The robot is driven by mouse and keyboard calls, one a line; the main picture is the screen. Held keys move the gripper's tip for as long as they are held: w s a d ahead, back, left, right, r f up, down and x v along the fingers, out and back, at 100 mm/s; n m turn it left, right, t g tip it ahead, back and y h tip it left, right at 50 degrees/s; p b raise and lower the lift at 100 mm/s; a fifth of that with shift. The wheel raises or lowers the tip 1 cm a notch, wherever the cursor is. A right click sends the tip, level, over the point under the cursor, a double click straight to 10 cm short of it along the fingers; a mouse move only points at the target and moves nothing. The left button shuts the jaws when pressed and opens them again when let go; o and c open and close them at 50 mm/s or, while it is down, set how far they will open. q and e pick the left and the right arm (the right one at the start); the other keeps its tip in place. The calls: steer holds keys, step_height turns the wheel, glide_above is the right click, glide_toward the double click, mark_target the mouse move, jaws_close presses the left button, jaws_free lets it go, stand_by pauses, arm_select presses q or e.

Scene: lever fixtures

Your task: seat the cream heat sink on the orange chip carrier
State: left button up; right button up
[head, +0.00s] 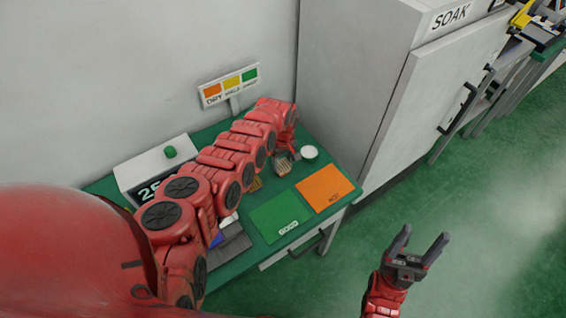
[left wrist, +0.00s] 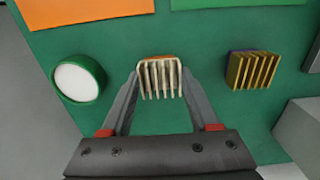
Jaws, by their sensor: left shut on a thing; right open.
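The cream heat sink (left wrist: 161,80) is a finned block between the fingertips of my left gripper (left wrist: 160,88), which is shut on it. A thin strip of the orange chip carrier (left wrist: 157,58) shows at the far edge of the heat sink; the rest is hidden beneath it. I cannot tell whether the heat sink rests fully on the carrier. In the head view, the cream heat sink (head: 284,169) shows just below my left gripper (head: 285,157). My right gripper (head: 422,240) is open and empty, out over the floor beside the table.
A gold finned heat sink (left wrist: 253,70) sits on a purple-blue base nearby. A round green item with a white top (head: 309,152) stands beside my left gripper. Orange (head: 325,187) and green (head: 280,216) mats lie at the table's front. A SOAK cabinet (head: 400,90) stands right.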

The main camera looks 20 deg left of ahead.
arm_select(q)
steer(key=o, duration=1.4)
steer(key=shift+o, duration=0.5)
steer(key=shift+r, duration=0.15)
step_height(320, 180, up, 7)
steer(key=p, duration=0.7)
